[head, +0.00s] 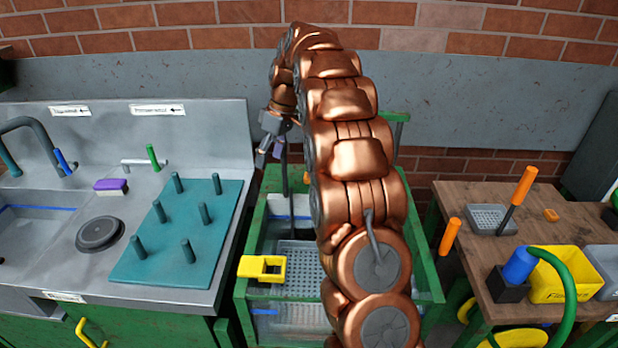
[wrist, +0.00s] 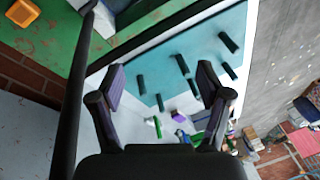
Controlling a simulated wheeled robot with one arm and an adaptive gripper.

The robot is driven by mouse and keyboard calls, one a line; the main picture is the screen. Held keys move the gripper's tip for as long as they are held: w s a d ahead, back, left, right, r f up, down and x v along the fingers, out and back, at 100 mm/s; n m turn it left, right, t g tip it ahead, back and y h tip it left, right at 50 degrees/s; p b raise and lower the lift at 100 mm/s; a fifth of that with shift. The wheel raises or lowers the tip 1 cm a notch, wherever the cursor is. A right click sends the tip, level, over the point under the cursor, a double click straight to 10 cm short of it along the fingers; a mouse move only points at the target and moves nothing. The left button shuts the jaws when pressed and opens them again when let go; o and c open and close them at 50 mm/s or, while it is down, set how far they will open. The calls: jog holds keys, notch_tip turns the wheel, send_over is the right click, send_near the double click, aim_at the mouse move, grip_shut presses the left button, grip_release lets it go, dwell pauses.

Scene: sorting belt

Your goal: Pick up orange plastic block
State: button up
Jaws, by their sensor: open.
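My gripper (head: 270,154) hangs at the end of my copper arm, above the back of the green-framed bin. In the wrist view my gripper (wrist: 162,85) has its two dark fingers spread apart with nothing between them. An orange block (wrist: 22,13) lies on a green surface at the top left of the wrist view, well away from the fingers. In the head view a small orange piece (head: 306,178) shows by the green frame, mostly hidden behind my arm. Another small orange block (head: 551,215) lies on the brown table at right.
The green-framed bin (head: 250,225) holds a grey perforated tray and has a yellow clip (head: 262,268) on its rim. Left is a steel sink counter with a teal peg board (head: 185,262). The brown table (head: 450,200) holds an orange-handled tool (head: 523,184) and a yellow bin (head: 560,282).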

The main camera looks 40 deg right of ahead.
jog(key=w+d+f+n+t+p, duration=0.15)
jog(key=w+d+f, duration=0.35)
jog(key=d, duration=0.5)
jog(key=n, duration=0.3)
send_near(308, 175)
jog(key=f, duration=0.1)
jog(key=shift+w+a+f, duration=0.25)
jog(key=shift+a+f, duration=0.1)
jog(key=shift+f, duration=0.2)
jog(key=shift+t+b+x, duration=0.25)
jog(key=shift+b+x, duration=1.15)
jog(key=shift+x, duration=0.25)
jog(key=shift+p+x, duration=0.7)
jog(key=shift+x, duration=1.05)
jog(key=shift+s, duration=0.15)
jog(key=shift+c, duration=0.4)
jog(key=c, duration=1)
jog(key=shift+r, duration=0.1)
